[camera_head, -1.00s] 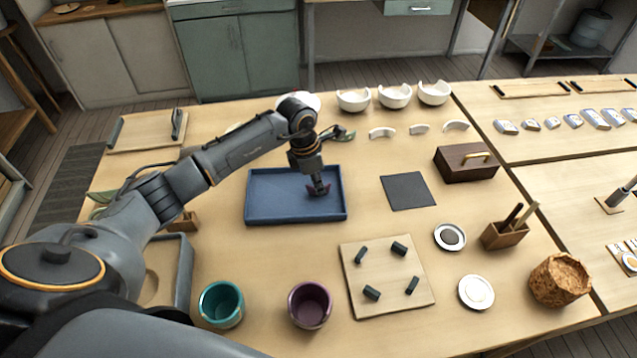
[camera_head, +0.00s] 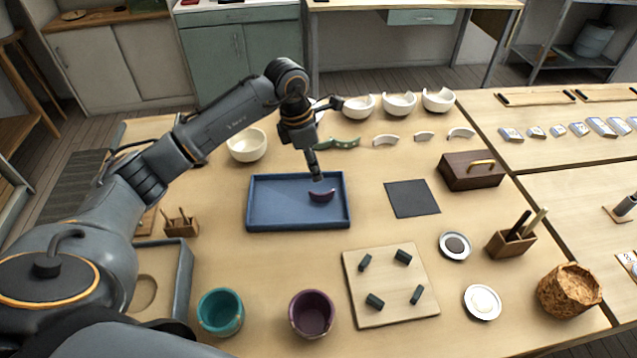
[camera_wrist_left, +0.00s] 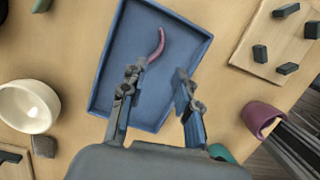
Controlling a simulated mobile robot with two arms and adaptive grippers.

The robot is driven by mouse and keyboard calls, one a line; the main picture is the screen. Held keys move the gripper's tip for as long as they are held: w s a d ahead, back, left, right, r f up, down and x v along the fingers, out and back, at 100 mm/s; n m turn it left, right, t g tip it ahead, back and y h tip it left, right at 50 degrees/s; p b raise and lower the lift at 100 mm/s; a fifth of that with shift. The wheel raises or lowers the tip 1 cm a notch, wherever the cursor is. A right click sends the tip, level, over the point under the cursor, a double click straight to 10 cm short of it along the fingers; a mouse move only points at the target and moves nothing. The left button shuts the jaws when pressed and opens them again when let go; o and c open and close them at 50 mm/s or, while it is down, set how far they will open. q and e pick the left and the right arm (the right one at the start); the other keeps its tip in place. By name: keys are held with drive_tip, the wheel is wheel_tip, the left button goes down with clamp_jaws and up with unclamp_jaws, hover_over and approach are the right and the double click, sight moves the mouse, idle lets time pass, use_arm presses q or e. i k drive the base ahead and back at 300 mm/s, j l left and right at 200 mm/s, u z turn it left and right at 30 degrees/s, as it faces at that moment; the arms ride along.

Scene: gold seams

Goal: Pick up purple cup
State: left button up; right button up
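The purple cup (camera_head: 311,314) stands upright on the near part of the table, right of a teal cup (camera_head: 220,312). It also shows at the right of the left wrist view (camera_wrist_left: 262,118). My left gripper (camera_head: 315,176) is over the blue tray (camera_head: 265,222), well beyond the purple cup. In the left wrist view its two fingers (camera_wrist_left: 155,82) are apart with nothing between them. A curved purple shard (camera_head: 322,195) lies in the tray just past the fingertips and also shows in the wrist view (camera_wrist_left: 157,45). My right gripper is not in view.
A board with several dark pegs (camera_head: 398,315) lies right of the purple cup. A grey-rimmed tray (camera_head: 184,285) is left of the teal cup. White bowls (camera_head: 399,104) stand at the back. Bare table lies between the blue tray and the cups.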

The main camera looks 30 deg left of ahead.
sight(312, 312)
drive_tip(key=k+l, duration=0.45)
drive_tip(key=k, duration=0.15)
drive_tip(key=k+l, duration=0.95)
drive_tip(key=k, duration=0.2)
